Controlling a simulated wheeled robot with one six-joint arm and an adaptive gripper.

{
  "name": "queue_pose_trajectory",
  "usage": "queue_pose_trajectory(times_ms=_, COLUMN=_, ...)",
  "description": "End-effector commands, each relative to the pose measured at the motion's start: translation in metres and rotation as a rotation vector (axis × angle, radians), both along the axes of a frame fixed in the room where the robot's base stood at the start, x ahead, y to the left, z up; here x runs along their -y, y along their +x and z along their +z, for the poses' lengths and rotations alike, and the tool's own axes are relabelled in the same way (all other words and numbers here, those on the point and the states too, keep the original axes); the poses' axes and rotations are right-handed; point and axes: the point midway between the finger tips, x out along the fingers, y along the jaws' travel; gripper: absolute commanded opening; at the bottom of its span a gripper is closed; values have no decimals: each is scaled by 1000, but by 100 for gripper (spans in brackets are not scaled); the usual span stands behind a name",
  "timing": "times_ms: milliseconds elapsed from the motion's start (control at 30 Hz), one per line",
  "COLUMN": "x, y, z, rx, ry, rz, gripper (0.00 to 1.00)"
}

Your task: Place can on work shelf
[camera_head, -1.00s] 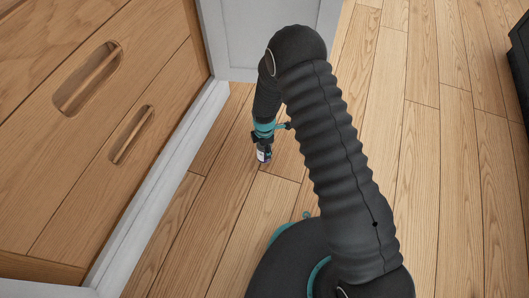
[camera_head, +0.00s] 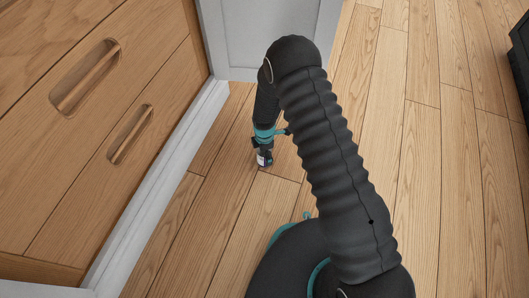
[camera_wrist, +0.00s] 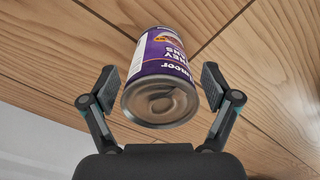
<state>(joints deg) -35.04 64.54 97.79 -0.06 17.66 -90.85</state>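The can (camera_head: 262,159) is small, with a purple and white label, and hangs below my gripper (camera_head: 263,148), low near the wooden floor in the head view. In the wrist view the can (camera_wrist: 166,55) lies between the two finger pads of my gripper (camera_wrist: 160,88), with its bare metal end towards the camera. I cannot tell how far the can is above the floor. No work shelf can be made out in these frames.
A wooden drawer front (camera_head: 75,130) with cut-out handles and a white base edge (camera_head: 165,165) stands on the left. A grey panel (camera_head: 272,30) is behind my arm. A dark object (camera_head: 520,45) is at the upper right. The floor (camera_head: 450,180) on the right is clear.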

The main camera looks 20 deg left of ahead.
Motion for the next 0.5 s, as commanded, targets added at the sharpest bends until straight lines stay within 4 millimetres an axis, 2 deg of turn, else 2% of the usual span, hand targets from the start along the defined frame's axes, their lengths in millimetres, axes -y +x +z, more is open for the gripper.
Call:
queue_pose_trajectory(times_ms=300, x=0, y=0, z=5, rx=1, ry=1, rz=0, gripper=87)
queue_pose_trajectory(times_ms=500, x=1, y=-3, z=41, rx=1, ry=1, rz=0, gripper=87)
